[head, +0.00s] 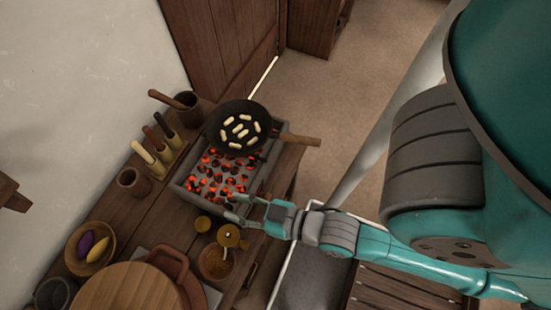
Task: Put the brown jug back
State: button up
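I cannot tell for sure which vessel is the brown jug. A dark brown cup-like vessel (134,182) stands upright on the wooden counter, left of the brazier (187,181). A reddish-brown round vessel (172,262) stands near the front, partly hidden by a round wooden board. A small ochre vessel (229,236) stands just below my gripper (232,207). My gripper reaches in from the right over the brazier's near edge. Its fingers are spread, and I see nothing between them. Whether a finger touches the ochre vessel is unclear.
Glowing coals fill the brazier, and a black pan (238,112) with pale pieces sits over it, its handle pointing right. A utensil rack (172,143), a mortar (188,108), a bowl with purple and yellow items (110,240) and a round board (125,290) crowd the counter.

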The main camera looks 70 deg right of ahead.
jog(key=s+d+h, duration=0.1)
jog(key=s+d, duration=0.1)
jog(key=s, duration=1)
jog(key=shift+r+m+g, duration=0.15)
jog(key=shift+m+g, duration=0.15)
jog(key=shift+g, duration=0.1)
jog(key=shift+s, duration=0.2)
